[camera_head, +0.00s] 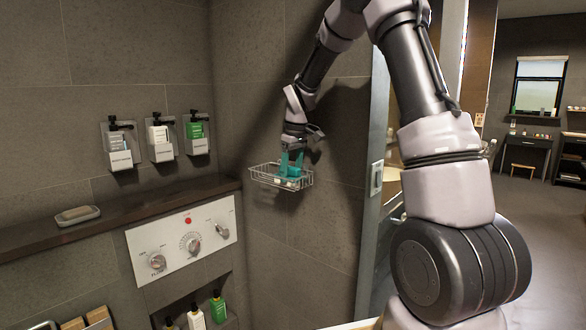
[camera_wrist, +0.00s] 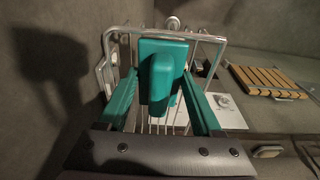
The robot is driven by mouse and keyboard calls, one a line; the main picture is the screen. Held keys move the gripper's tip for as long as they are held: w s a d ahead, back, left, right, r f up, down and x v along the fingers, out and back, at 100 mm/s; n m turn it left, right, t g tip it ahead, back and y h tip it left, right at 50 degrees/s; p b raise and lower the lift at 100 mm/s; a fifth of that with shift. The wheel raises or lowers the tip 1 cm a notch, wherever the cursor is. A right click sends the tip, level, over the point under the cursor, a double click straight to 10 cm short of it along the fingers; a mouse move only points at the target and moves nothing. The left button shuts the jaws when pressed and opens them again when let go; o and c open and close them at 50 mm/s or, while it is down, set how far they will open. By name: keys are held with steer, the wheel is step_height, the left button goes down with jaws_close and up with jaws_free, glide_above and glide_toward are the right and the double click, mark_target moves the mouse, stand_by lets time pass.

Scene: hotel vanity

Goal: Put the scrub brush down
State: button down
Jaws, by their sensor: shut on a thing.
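The teal scrub brush (camera_wrist: 163,78) has a flat block and a raised rounded handle. In the wrist view it lies between the two teal fingers of my gripper (camera_wrist: 160,88), which is shut on it. In the head view, my gripper (camera_head: 292,161) points down into a wire basket (camera_head: 263,177) on the wall, with the brush low inside the basket's outline. The basket's wires and rim (camera_wrist: 215,39) surround the brush in the wrist view. I cannot tell whether the brush touches the basket floor.
Several bottle holders (camera_head: 161,141) hang on the left wall. A soap dish (camera_head: 77,215) sits on the dark ledge (camera_head: 140,206), above a white control panel (camera_head: 186,239). A wooden slatted rack (camera_wrist: 267,82) shows right of the basket. A door edge (camera_head: 376,180) stands to the right.

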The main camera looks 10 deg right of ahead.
mark_target(295, 167)
steer(key=shift+c, duration=0.3)
jaws_free()
steer(key=r, duration=0.3)
steer(key=s+r, duration=0.1)
steer(key=r, duration=0.3)
steer(key=d+r, duration=0.1)
steer(key=r, duration=0.3)
steer(key=shift+s, duration=0.15)
steer(key=s+d+r+m+t, duration=0.1)
steer(key=s+r+m, duration=0.25)
steer(key=s, duration=0.35)
steer(key=s+d+r+m+t, duration=0.2)
steer(key=s+r, duration=0.2)
steer(key=s, duration=0.3)
steer(key=s+f+m+t, duration=0.1)
steer(key=s+m, duration=0.2)
steer(key=s, duration=0.4)
steer(key=s+d+f+m+t+y, duration=0.1)
steer(key=s+m, duration=0.2)
steer(key=s, duration=0.4)
steer(key=shift+s+d+f+t, duration=0.2)
steer(key=shift+s+d+t, duration=0.05)
steer(key=shift+t, duration=0.15)
